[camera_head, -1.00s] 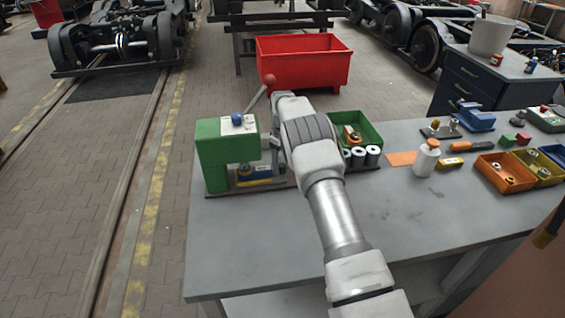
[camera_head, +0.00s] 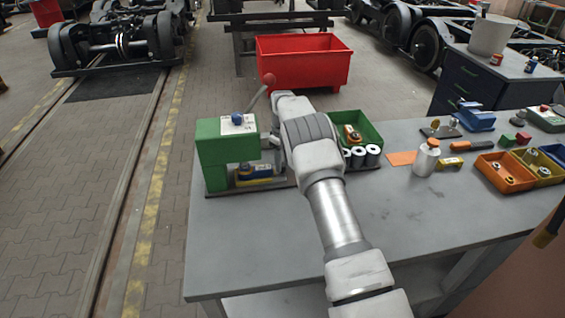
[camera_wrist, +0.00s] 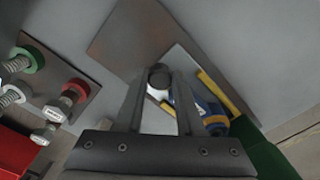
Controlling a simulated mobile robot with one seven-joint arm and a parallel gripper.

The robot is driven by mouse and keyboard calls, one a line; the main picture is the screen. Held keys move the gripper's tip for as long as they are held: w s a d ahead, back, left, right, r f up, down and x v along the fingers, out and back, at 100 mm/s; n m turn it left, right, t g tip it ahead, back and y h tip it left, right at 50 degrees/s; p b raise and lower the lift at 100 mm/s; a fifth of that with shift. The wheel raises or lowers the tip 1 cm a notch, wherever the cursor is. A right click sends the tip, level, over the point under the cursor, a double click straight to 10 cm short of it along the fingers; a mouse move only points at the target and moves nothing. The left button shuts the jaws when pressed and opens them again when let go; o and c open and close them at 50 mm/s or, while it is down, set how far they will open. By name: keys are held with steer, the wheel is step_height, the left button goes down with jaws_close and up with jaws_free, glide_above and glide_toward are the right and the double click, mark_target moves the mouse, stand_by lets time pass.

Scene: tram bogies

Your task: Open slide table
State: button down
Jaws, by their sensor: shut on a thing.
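The green machine (camera_head: 212,152) stands at the left end of the grey workbench, with a red-balled lever (camera_head: 269,79) above it. A blue and yellow part (camera_head: 257,171) sits low in its opening and also shows in the wrist view (camera_wrist: 211,110). In the wrist view my gripper (camera_wrist: 160,84) is shut on a dark round knob (camera_wrist: 160,72). The knob stands over a grey plate beside the blue and yellow part. In the head view my arm covers the fingers and the knob. How far the slide table stands open cannot be told.
Several threaded pieces (camera_wrist: 62,100) show at left in the wrist view. The bench front (camera_head: 260,235) is clear. A red bin (camera_head: 300,65) stands behind.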

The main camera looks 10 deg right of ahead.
stand_by(0.8)
steer(key=d+b, duration=0.3)
steer(key=d, duration=1)
steer(key=c, duration=0.5)
jaws_free()
steer(key=shift+a, duration=0.1)
steer(key=shift+r, duration=0.1)
step_height(320, 180, up, 17)
steer(key=p, duration=0.4)
steer(key=shift+r, duration=0.15)
